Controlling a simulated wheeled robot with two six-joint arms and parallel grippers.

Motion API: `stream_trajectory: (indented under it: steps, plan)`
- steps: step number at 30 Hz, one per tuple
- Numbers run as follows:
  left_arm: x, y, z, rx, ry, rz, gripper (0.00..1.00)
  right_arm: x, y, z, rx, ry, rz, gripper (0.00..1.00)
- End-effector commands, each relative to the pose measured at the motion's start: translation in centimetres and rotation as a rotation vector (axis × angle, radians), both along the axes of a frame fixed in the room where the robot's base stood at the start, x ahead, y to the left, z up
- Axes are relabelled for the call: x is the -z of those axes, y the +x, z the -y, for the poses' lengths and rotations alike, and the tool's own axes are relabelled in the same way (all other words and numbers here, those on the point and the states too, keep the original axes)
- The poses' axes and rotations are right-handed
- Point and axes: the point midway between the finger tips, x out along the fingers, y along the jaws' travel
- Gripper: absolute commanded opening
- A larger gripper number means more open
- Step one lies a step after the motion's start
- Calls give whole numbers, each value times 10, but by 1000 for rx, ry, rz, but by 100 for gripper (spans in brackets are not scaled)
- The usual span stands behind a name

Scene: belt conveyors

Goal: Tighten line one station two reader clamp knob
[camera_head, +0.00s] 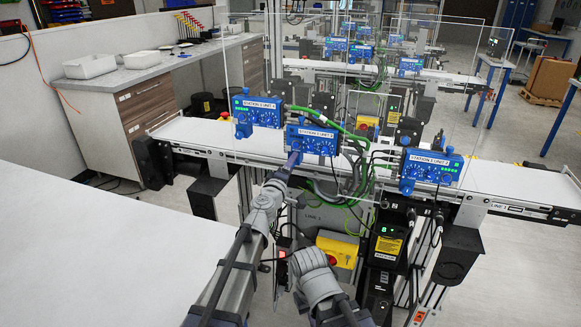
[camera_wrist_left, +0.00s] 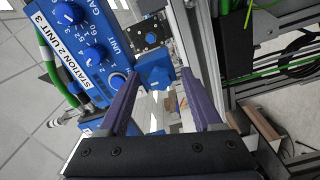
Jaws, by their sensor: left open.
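The blue station 2 reader unit (camera_head: 312,139) is mounted at the near edge of the line one conveyor. In the left wrist view its labelled face (camera_wrist_left: 82,50) with several dials fills the upper left. A blue clamp block (camera_wrist_left: 155,68) shows beside the unit, just beyond my fingertips. Which part is the clamp knob, I cannot tell for sure. My left gripper (camera_head: 290,163) is just below the unit; its purple fingers (camera_wrist_left: 160,77) are apart with nothing held between them. My right gripper does not show.
The station 3 unit (camera_head: 258,111) is to the left and the station 1 unit (camera_head: 430,166) to the right. Green and black cables (camera_head: 348,165) hang close by on the right. A transparent panel (camera_head: 350,60) stands behind. A yellow box (camera_head: 337,250) sits below the conveyor.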

Motion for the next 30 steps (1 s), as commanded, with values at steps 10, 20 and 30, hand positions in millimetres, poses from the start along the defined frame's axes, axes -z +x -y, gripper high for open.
stream_trajectory:
  steps: [10,20,30]
  plan:
    - [0,-23,-7,-1,0,0,66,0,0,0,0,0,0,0]
    - [0,-72,-23,0,0,0,66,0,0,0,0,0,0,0]
    - [0,-74,-24,1,1,0,66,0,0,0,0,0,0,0]
